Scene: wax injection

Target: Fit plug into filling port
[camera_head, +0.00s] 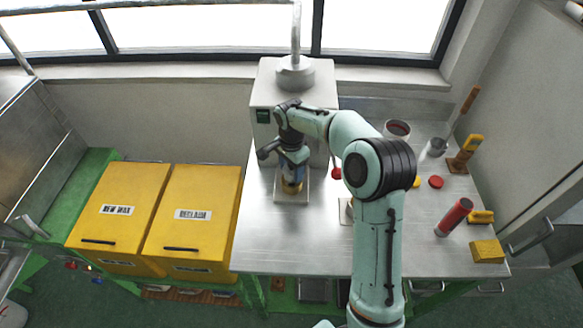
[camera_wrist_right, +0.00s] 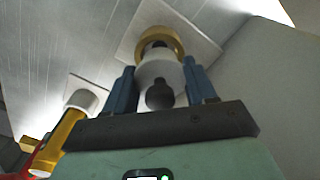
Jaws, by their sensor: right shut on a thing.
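My right gripper (camera_head: 292,178) is at the front of the grey machine, above a small pale plate (camera_head: 292,199) on the steel table. In the right wrist view its two blue fingers (camera_wrist_right: 162,88) are closed on a white cylindrical piece with a dark rounded knob, which I take for the plug (camera_wrist_right: 160,94). A brass ring (camera_wrist_right: 160,37), likely the filling port, lies right beyond the white piece, in line with it. I cannot tell whether the plug is inside the ring or only against it. My left gripper is in neither view.
The grey machine (camera_head: 266,85) stands behind the gripper. Yellow bins (camera_head: 202,195) stand left of the table. A red cylinder (camera_head: 454,217), yellow block (camera_head: 487,251) and metal pot (camera_head: 397,129) are at the right. A yellow, white-capped piece (camera_wrist_right: 72,118) is close beside the gripper.

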